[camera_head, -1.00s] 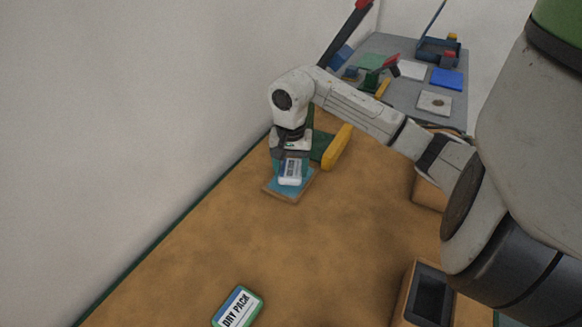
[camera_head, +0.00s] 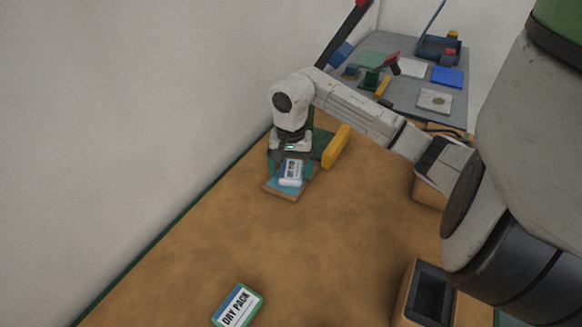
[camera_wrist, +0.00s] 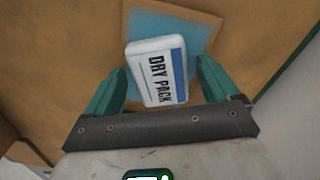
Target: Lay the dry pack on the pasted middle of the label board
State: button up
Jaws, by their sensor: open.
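The dry pack (camera_wrist: 157,72) is a small white block with a blue stripe and the words DRY PACK. It also shows in the head view (camera_head: 291,172). It lies over the blue pasted middle of the label board (camera_wrist: 214,27), a little tilted to the board's edges. The brown-rimmed board also shows in the head view (camera_head: 283,193). My gripper (camera_wrist: 160,80) is open, with a teal finger on each side of the pack and a gap at the fingers. The pack's underside is hidden, so its contact with the paste cannot be seen.
A green-edged DRY PACK sign (camera_head: 237,305) lies at the front of the brown table. A green-and-yellow fixture (camera_head: 337,146) stands close right of my gripper. A dark open box (camera_head: 430,293) is at the front right. The table's middle is clear.

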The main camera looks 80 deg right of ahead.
aim_at(291, 171)
notch_tip(291, 171, up, 12)
jog(key=shift+r, duration=0.15)
dwell(0.5)
dwell(0.5)
